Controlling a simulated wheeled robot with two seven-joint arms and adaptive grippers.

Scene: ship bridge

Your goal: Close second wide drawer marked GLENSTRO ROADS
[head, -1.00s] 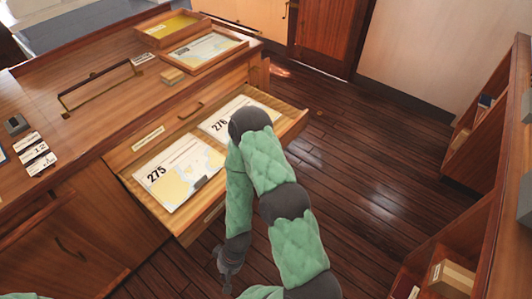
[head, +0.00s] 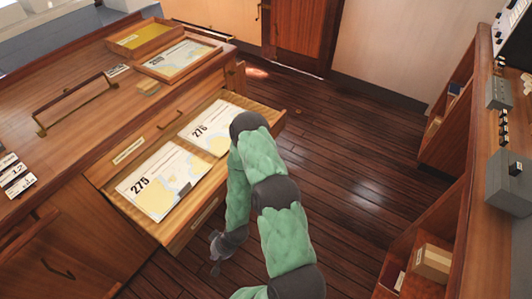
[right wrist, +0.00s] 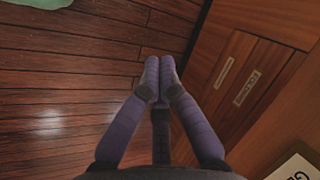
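A wide wooden drawer (head: 272,117) stands pulled out of the chart cabinet, with chart 275 (head: 160,181) and chart 276 (head: 216,127) lying in it. A pale label plate on its front is too small to read, so I cannot confirm the name GLENSTRO ROADS. My right gripper (head: 216,252) hangs low in front of the drawer's near end, apart from it in the picture, pointing down. In the right wrist view its fingers (right wrist: 159,82) are together and nothing shows between them. Wooden fronts with small plates (right wrist: 245,88) lie to their right. My left gripper is not in view.
The cabinet top (head: 60,135) carries a brass rail, trays (head: 180,60) and number cards. Another drawer with a label plate (head: 128,150) sits shut above the open one. Bare plank floor (head: 340,170) lies right of the drawer. Shelves (head: 445,125) line the right side.

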